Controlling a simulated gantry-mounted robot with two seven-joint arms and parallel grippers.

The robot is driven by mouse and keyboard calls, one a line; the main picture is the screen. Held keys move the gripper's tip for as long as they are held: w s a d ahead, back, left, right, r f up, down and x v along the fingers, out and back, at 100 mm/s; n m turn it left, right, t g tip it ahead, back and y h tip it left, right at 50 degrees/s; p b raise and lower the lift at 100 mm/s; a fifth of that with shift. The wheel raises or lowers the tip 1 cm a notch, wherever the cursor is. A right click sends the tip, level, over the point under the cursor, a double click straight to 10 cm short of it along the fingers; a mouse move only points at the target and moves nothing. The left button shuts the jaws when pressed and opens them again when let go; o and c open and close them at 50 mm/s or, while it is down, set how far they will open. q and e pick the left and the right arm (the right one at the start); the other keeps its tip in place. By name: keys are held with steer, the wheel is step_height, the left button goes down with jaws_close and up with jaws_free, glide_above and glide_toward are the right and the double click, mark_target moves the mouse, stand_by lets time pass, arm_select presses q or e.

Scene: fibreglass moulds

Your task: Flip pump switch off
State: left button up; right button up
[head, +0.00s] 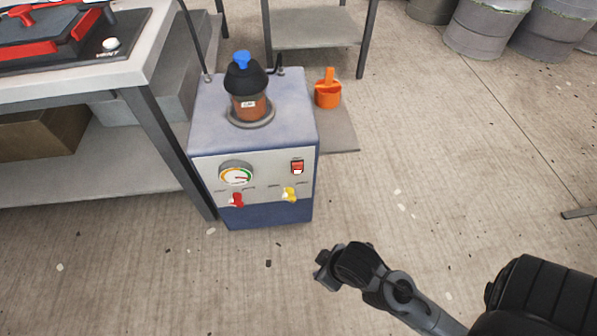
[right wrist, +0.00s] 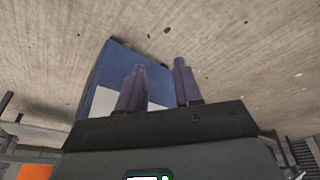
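The pump (head: 215,105) is a blue-grey box with a pale front panel, standing on the floor left of centre in the head view. Its switch (head: 297,166), a small red rocker with a pale lower part, sits at the panel's upper right. My right gripper (head: 322,270) is below and slightly right of the pump, apart from it. In the right wrist view, the two fingers of the right gripper (right wrist: 159,66) stand apart with nothing between them. The pump's blue side and pale panel (right wrist: 113,100) show behind the fingers; the switch cannot be seen there. My left gripper is not in view.
A dark-capped jar (head: 247,85) stands on top.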

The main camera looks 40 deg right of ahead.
steer(key=w+t, duration=0.1)
steer(key=w, duration=0.1)
steer(key=w+r+n+t, duration=0.1)
steer(key=w, duration=0.1)
steer(key=shift+n+t, duration=0.3)
jaws_close()
steer(key=w+d+f+n+t+h+p, duration=0.2)
steer(key=w+d+t+h+p, duration=0.1)
steer(key=d+t+h, duration=0.15)
steer(key=w+d+f+n+t+h+p, duration=0.2)
steer(key=d+t+h+p, duration=0.2)
steer(key=d+h, duration=0.15)
steer(key=w+a+r+n+h+p, duration=0.1)
steer(key=a+r+n+p, duration=0.1)
steer(key=a+r+p, duration=0.4)
steer(key=r+p, duration=0.1)
steer(key=p, duration=0.1)
steer(key=shift+a+r+n+t+h+p, duration=0.25)
steer(key=shift+a+n+t+h+p, duration=0.05)
steer(key=shift+t+h+p, duration=0.1)
